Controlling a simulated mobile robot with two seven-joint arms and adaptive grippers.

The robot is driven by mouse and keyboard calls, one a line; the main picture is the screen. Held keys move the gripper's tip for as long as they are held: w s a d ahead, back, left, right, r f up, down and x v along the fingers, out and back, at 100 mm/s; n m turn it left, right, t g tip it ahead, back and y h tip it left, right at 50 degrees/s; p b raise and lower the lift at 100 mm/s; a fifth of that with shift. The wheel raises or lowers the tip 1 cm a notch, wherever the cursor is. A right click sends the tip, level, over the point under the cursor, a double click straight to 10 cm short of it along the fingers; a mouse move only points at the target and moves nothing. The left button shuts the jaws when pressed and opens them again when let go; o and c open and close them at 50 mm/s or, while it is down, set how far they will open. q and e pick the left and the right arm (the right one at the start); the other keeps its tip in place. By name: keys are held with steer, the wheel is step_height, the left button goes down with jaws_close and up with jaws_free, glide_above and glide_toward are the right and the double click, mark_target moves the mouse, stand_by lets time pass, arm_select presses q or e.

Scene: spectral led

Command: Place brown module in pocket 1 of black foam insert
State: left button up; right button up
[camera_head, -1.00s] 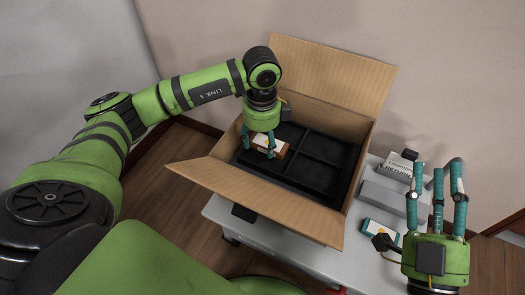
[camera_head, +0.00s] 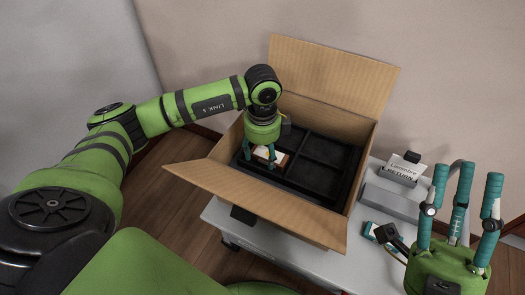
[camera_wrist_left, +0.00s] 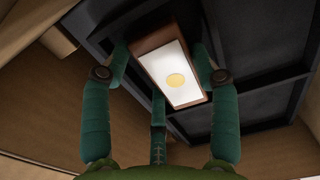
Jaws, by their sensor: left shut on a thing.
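The brown module (camera_head: 275,160) has a white top face with a yellow spot. My left gripper (camera_head: 262,157) is shut on it inside the cardboard box. In the left wrist view the module (camera_wrist_left: 172,70) sits between the green fingers, its white face and a brown end showing. The black foam insert (camera_head: 304,155) lies in the box, its dividers forming square pockets. The module is over or at its left part; I cannot tell whether it touches the insert. The pocket beneath is largely hidden by the gripper and module. My right gripper (camera_head: 463,190) is open and empty, outside the box.
The open cardboard box (camera_head: 250,203) has raised walls and flaps around the insert.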

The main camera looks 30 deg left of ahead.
mark_target(262, 155)
arm_select(q)
steer(key=o, duration=0.9)
steer(key=shift+f, duration=0.1)
steer(key=shift+r, duration=0.25)
step_height(262, 155, up, 6)
steer(key=shift+r+p, duration=0.1)
steer(key=shift+p, duration=1.05)
steer(key=shift+r+p, duration=0.7)
steer(key=shift+r, duration=2.1)
arm_select(e)
steer(key=w+d+f+m+g+h, duration=0.2)
steer(key=w+f+g+h, duration=0.2)
steer(key=f, duration=0.5)
steer(key=w+d+f+m+g+h, duration=0.1)
steer(key=w+f+g+h, duration=0.2)
steer(key=f, duration=0.6)
steer(key=shift+w+d+m+g+h, duration=0.4)
steer(key=shift+g+h, duration=0.5)
steer(key=shift+g, duration=0.4)
steer(key=shift+f, duration=0.1)
